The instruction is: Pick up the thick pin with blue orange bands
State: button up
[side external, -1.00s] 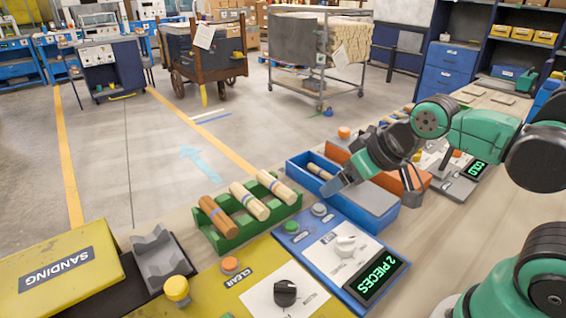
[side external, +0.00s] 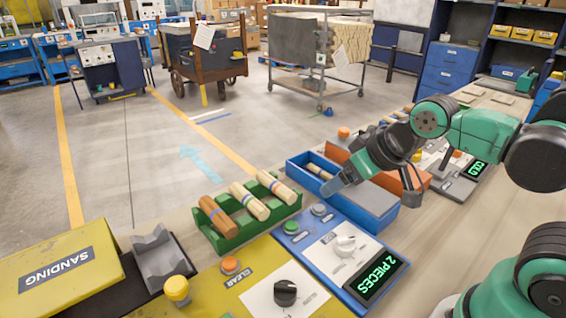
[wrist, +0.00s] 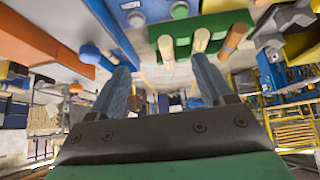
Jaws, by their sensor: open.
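A green rack (side external: 234,232) holds three pins side by side. They are a brown pin (side external: 217,215) with a blue band at the left, a pale pin (side external: 250,202) in the middle and a pale pin (side external: 277,188) at the right. Both pale pins show bluish bands; I cannot make out orange on any. The rack (wrist: 180,10) and its pins also show at the top of the wrist view. My gripper (side external: 332,189) is open and empty, above the blue tray's near side, right of the rack. Its two blue fingers (wrist: 160,70) stand apart in the wrist view.
The blue tray (side external: 318,200) holds a pale pin (side external: 318,172), partly hidden by my gripper. A blue panel (side external: 325,250) with knobs and a "2 PIECES" display lies in front. A yellow panel (side external: 235,285) and a grey V-shaped holder (side external: 160,260) are at the left.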

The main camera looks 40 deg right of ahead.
aim_at(275, 187)
jog(key=w+d+f+m+y, duration=0.1)
jog(key=w+f+y, duration=0.1)
jog(key=w, duration=0.2)
jog(key=w+f+m+t+y, duration=0.1)
jog(key=w+f+y, duration=0.1)
jog(key=w, duration=0.2)
jog(key=w+d+f+m+t+y, duration=0.1)
jog(key=w+f+y, duration=0.1)
jog(key=w, duration=0.3)
jog(key=shift+d+f+m, duration=0.3)
jog(key=shift+d+f, duration=0.05)
jog(key=shift+f, duration=0.1)
jog(key=shift+w+d+f+y, duration=0.25)
jog(key=shift+f+y, duration=0.15)
jog(key=shift+f, duration=0.1)
jog(key=shift+t, duration=0.3)
jog(key=shift+x, duration=2.85)
jog(key=shift+c, duration=0.2)
grip_shut()
